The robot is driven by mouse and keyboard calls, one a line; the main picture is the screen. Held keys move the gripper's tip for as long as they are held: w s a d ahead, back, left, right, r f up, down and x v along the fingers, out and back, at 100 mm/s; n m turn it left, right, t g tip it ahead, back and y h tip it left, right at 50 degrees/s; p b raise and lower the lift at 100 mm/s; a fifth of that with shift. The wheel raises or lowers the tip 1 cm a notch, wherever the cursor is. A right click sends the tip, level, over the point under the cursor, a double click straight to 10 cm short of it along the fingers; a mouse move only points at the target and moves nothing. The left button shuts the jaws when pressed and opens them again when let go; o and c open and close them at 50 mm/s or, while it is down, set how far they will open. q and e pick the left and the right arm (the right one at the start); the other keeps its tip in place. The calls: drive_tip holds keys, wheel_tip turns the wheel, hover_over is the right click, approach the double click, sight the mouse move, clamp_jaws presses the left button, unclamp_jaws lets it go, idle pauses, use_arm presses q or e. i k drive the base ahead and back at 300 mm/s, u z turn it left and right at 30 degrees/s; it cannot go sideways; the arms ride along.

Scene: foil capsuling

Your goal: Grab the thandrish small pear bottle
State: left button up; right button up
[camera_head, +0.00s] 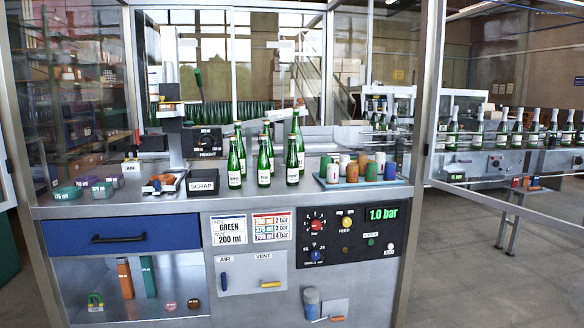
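Several green glass bottles with white labels stand upright in a group on the steel counter (330,197). Front ones are a left bottle (234,163), a middle bottle (264,163) and a right bottle (292,163). Behind them stand a back left bottle (241,145), a back middle bottle (270,143) and a taller-looking back right bottle (299,138). The label print is too small to read, so I cannot tell which is the thandrish small pear bottle. Neither of my grippers is in view.
A scrap bin (203,182) stands left of the bottles, beside a capsuling machine (203,140). A blue tray (362,182) with coloured foil capsules stands right. Small tubs (67,193) sit far left. Frame posts (409,150) border the counter; a conveyor with bottles (517,130) is farther right.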

sight(264, 164)
drive_tip(key=z, duration=0.55)
drive_tip(key=i, duration=1.85)
drive_tip(key=u, duration=1.05)
